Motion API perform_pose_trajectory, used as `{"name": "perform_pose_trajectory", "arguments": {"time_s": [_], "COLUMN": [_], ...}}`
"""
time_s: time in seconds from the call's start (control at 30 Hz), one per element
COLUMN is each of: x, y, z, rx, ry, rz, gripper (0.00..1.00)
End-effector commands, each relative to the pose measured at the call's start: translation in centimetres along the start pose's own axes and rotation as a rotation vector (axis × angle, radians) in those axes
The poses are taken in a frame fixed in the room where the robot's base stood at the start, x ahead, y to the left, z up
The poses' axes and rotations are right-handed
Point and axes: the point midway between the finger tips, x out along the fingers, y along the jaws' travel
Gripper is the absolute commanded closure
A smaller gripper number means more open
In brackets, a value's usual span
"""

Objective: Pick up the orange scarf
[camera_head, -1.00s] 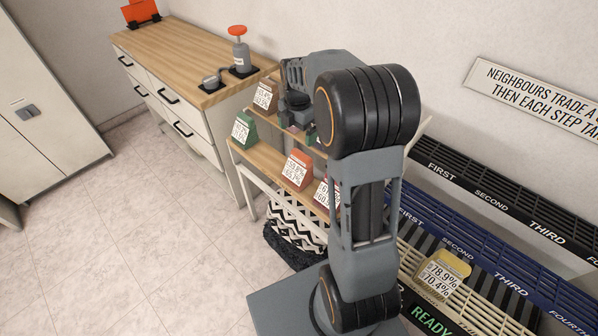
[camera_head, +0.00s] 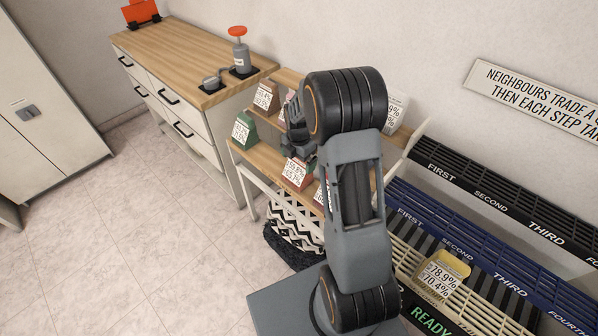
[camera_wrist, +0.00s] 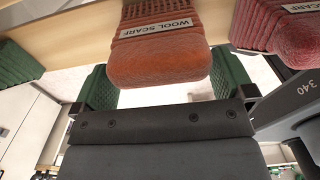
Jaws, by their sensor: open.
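The orange scarf (camera_wrist: 160,50) is a folded knitted block with a "WOOL SCARF" label, at the top middle of the wrist view. My gripper (camera_wrist: 165,85) is open, its green-padded fingers apart to the left and right of the scarf's near end. The scarf looks just beyond the fingertips, though the exact gap is hard to tell. In the head view an orange block (camera_head: 295,175) with a percentage label, apparently this scarf, stands on the lower wooden shelf.
A green block (camera_wrist: 18,65) is on the left and a pinkish-red scarf (camera_wrist: 282,25) close on the right. The wooden shelf (camera_head: 265,160) also bears a brown block (camera_head: 266,96). A wooden-topped cabinet (camera_head: 180,60) stands left, slatted racks (camera_head: 490,190) right. The floor at left is clear.

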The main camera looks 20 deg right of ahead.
Motion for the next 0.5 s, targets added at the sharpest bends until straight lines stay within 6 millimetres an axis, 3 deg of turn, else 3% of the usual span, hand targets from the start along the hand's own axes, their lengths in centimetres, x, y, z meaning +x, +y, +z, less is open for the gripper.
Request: {"name": "perform_pose_trajectory", "arguments": {"time_s": [0.13, 0.4, 0.5], "x": [1.3, 1.57, 1.56], "y": [-0.02, -0.01, 0.0], "z": [-0.03, -0.03, -0.02], "rx": [0.0, 0.0, 0.0], "ry": [0.001, 0.0, 0.0], "rz": [-0.001, 0.0, 0.0], "gripper": [0.0, 0.0, 0.08]}}
